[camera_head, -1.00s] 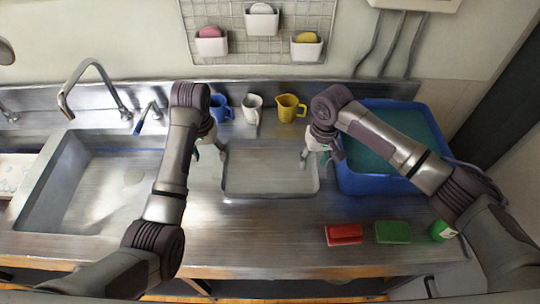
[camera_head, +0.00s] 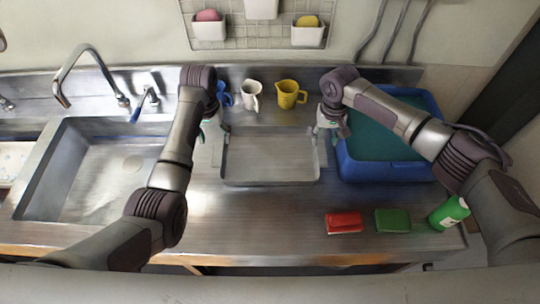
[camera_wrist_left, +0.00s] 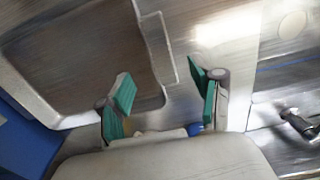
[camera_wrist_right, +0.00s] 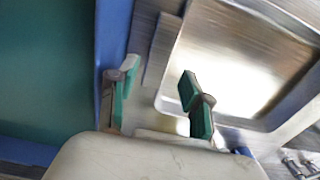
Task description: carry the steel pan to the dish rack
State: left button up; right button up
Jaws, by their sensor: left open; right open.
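The steel pan (camera_head: 270,172) is a shallow rectangular tray lying flat on the metal counter in the head view. My left gripper (camera_head: 213,128) is at its left side, open. In the left wrist view the open fingers (camera_wrist_left: 163,88) show on either side of the pan's rim (camera_wrist_left: 163,50), without visibly closing on it. My right gripper (camera_head: 333,122) is at the pan's right side, open. In the right wrist view its fingers (camera_wrist_right: 160,92) are apart, with the pan's edge (camera_wrist_right: 165,50) between them. I cannot make out a dish rack in these views.
A sink (camera_head: 90,170) with a faucet is at left. A blue tub (camera_head: 388,174) stands close to the pan's right. White (camera_head: 250,97) and yellow (camera_head: 287,95) mugs stand behind. Red (camera_head: 343,222) and green (camera_head: 393,220) sponges and a green bottle (camera_head: 450,211) are front right.

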aim_at(218, 151)
pick_arm(q)
notch_tip(218, 151, down, 7)
jog(key=shift+f, duration=0.1)
pick_arm(e)
notch_tip(218, 151, down, 7)
jog(key=shift+f, duration=0.1)
pick_arm(q)
jog(key=shift+f, duration=0.4)
pick_arm(e)
jog(key=shift+f, duration=0.35)
pick_arm(q)
jog(key=c, duration=0.9)
pick_arm(e)
jog(key=c, duration=0.9)
pick_arm(q)
grip_shut()
pick_arm(e)
grip_shut()
